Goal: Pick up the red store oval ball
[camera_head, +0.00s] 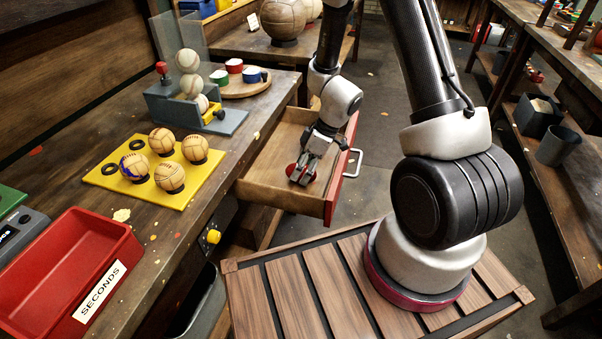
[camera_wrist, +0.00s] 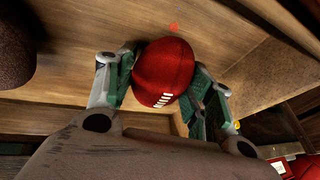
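The red oval ball (camera_wrist: 164,70), with short white lacing, sits between my gripper's (camera_wrist: 163,72) two fingers in the wrist view. The green-padded fingers lie against its left and right sides, with no clear gap. In the head view my gripper (camera_head: 303,173) points down into the open wooden drawer (camera_head: 265,190). Red patches of the ball (camera_head: 313,176) show around the fingers there, and the rest is hidden. I cannot tell whether the ball touches the drawer floor.
The drawer's red front (camera_head: 338,185) and handle are close to the right of my gripper. A yellow tray (camera_head: 110,178) of tan balls and a red SECONDS bin (camera_head: 125,238) are on the workbench. A dark brown round thing (camera_wrist: 14,50) shows at the wrist view's left.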

